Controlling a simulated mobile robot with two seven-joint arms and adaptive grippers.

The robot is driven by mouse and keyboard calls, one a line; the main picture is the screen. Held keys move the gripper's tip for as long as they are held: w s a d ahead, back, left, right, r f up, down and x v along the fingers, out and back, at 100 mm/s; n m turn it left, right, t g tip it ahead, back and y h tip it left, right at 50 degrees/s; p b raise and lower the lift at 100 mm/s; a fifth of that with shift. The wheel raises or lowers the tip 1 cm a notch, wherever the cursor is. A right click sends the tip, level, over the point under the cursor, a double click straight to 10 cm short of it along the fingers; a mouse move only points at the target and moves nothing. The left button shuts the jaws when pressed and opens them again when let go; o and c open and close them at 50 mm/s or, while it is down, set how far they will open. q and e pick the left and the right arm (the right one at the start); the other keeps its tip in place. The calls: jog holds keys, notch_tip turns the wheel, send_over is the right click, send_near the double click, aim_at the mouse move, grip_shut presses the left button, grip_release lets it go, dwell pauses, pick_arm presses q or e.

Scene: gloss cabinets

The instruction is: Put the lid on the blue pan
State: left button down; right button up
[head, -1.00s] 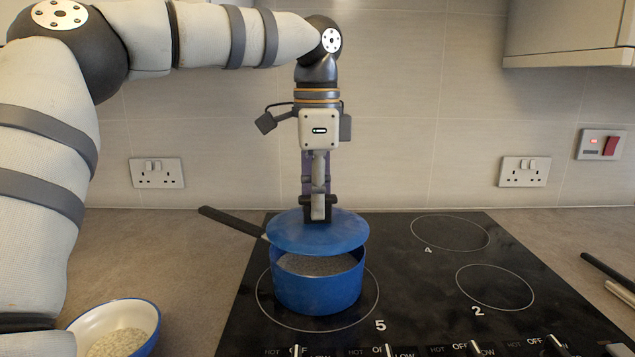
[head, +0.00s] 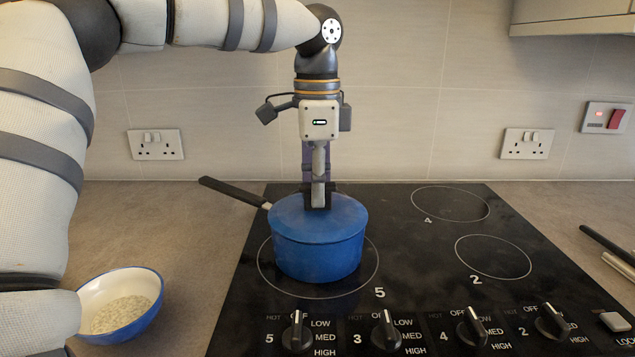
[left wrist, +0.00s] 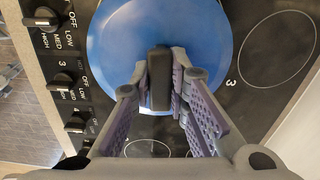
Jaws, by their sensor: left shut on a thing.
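The blue pan (head: 318,258) stands on the front left ring of the hob, with its dark handle (head: 233,192) pointing back left. The blue lid (head: 293,221) lies over the pan's mouth and looks level, with no gap that I can see at the front rim. In the left wrist view the lid (left wrist: 115,48) fills the upper middle. My left gripper (head: 318,203) comes straight down from above and is shut on the lid's dark knob (left wrist: 160,80). The pan's inside is hidden by the lid. My right gripper is not in view.
A blue-rimmed white bowl (head: 122,305) of pale grains stands on the counter at front left. Control knobs (head: 388,331) line the hob's front. The hob's right rings (head: 492,257) are clear. Dark and light rods (head: 609,246) lie at the right edge.

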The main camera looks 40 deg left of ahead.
pick_arm(q)
jog(key=c, duration=1.5)
grip_release()
jog(key=shift+o, duration=0.2)
jog(key=shift+r, duration=0.1)
notch_tip(320, 180, up, 12)
